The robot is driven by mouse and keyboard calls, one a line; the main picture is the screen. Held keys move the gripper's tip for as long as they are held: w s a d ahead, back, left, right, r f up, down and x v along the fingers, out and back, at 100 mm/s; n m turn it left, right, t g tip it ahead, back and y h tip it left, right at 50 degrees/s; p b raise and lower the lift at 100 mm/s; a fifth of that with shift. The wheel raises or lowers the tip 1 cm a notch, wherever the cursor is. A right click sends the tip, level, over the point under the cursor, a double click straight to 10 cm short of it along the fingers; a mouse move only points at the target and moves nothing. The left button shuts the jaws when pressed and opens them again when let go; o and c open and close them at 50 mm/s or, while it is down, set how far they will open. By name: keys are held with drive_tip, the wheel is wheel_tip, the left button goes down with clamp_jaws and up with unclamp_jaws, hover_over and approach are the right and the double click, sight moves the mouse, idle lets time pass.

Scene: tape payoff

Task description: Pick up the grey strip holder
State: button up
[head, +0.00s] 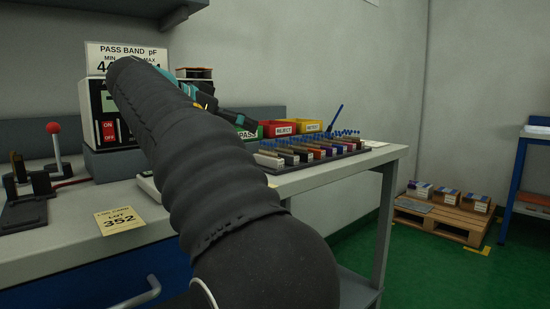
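Several small strip holders in different colours stand in a row on a dark rack (357,150) on the bench, to the right of my arm. The ones at the near left end look pale or greyish, but they are too small for me to tell which is the grey strip holder. My arm crosses the middle of the head view and hides much of the bench. My gripper (238,118) shows only in part behind it, with a dark finger pointing right, above and left of the row. Whether it is open or holds anything is hidden.
Behind the row are a green bin (248,132), a red bin (279,129) and a yellow bin (309,126). A meter (101,122) with red buttons stands left of my arm. A lot card (119,220) lies by the front edge. A shelf (120,8) overhangs the bench.

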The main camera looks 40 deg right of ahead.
approach(283, 141)
drive_tip(key=x, duration=0.5)
drive_tip(key=shift+w+b, duration=0.35)
drive_tip(key=shift+b, duration=0.05)
drive_tip(key=shift+s+b+x, duration=0.15)
drive_tip(key=shift+s+x, duration=0.05)
drive_tip(key=shift+x, duration=1.1)
drive_tip(key=shift+s+b+x, duration=0.15)
drive_tip(key=shift+x, duration=1.1)
drive_tip(key=c, duration=1.3)
